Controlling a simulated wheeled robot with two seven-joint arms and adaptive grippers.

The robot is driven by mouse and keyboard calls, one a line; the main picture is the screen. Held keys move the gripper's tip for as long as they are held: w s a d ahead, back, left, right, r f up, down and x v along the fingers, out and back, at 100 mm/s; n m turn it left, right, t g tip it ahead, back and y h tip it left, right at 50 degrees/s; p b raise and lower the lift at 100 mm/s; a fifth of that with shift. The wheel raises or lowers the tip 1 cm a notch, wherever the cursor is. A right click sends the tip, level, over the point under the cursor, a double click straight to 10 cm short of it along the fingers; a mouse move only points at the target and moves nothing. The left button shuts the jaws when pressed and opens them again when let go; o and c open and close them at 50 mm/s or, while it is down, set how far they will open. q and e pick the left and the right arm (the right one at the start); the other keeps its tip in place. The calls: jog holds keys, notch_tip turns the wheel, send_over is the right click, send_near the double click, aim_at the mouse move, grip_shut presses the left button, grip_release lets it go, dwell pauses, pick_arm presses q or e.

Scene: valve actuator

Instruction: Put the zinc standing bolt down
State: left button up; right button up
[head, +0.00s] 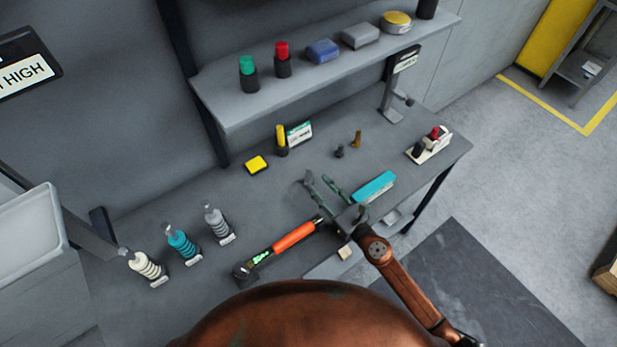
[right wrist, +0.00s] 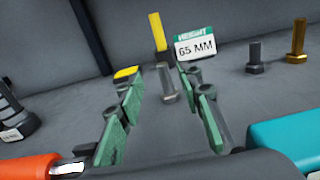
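The zinc bolt (right wrist: 167,84) is a plain grey bolt in the right wrist view. It appears to stand upright on its head on the grey workbench (head: 255,195), between the lines of my right gripper's fingers and near their tips. My right gripper (head: 318,181) reaches over the bench from the lower right. Its green-padded fingers are spread wide, with a visible gap around the bolt. I cannot make out the zinc bolt in the head view, where the fingers may hide it. My left gripper is not in view.
A dark bolt (head: 339,151) and a brass bolt (head: 357,140) stand farther back. An orange-handled tool (head: 294,237) and a teal box (head: 375,186) lie either side of my right gripper. A height sign (right wrist: 195,46) and yellow marker (right wrist: 157,32) stand behind.

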aim_at(310, 174)
jog(key=x, duration=0.4)
jog(key=shift+w+a+f, duration=0.1)
jog(key=shift+w, duration=0.3)
jog(key=shift+c, duration=0.5)
grip_shut()
